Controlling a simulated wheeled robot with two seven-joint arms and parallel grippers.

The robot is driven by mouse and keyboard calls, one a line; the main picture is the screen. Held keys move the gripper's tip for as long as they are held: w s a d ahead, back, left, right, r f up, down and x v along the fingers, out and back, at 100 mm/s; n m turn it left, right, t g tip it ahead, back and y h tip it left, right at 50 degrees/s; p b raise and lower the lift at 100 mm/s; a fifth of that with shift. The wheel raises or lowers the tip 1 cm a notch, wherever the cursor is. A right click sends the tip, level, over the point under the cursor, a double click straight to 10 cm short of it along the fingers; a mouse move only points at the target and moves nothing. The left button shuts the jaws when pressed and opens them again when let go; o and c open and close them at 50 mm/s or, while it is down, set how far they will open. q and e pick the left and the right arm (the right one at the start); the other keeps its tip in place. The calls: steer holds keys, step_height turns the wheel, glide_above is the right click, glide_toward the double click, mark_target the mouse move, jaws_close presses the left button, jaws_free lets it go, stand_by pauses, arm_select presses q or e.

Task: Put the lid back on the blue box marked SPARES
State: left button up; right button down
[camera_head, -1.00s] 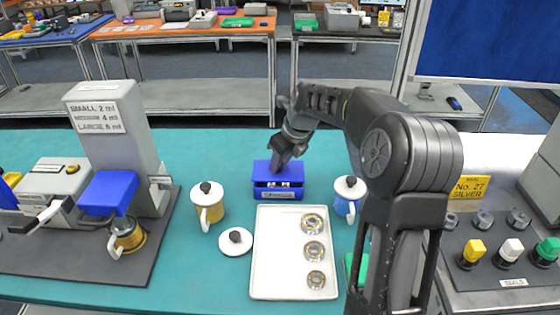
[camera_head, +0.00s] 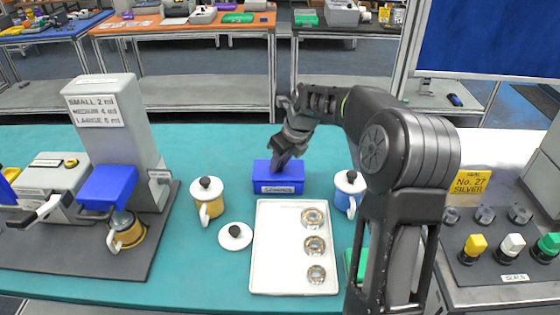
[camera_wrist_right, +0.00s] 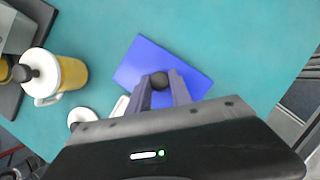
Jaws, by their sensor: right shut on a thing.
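The blue box (camera_head: 278,189) stands on the teal mat, with a pale label on its front too small to read surely. Its blue lid (camera_head: 265,167) lies on top, and I see no gap between lid and box in the head view. My right gripper (camera_head: 281,164) is above the box, pointing down. In the right wrist view the gripper (camera_wrist_right: 162,85) is shut on the lid's round black knob (camera_wrist_right: 159,79), one finger on each side. The lid (camera_wrist_right: 140,58) hides the box's inside there. My left gripper is not in view.
A white tray (camera_head: 272,282) with three metal rings lies in front of the box. A yellow mug (camera_head: 209,207) and a loose white lid (camera_head: 226,241) are to the left, a blue mug (camera_head: 342,201) to the right. A grey dispenser (camera_head: 131,140) stands farther left.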

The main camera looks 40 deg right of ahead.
steer(key=shift+p, duration=0.45)
stand_by(0.6)
steer(key=shift+f, duration=0.15)
stand_by(0.9)
steer(key=shift+p, duration=0.5)
stand_by(0.6)
steer(key=c, duration=1.1)
jaws_free()
steer(key=shift+o, duration=0.5)
steer(key=o, duration=0.4)
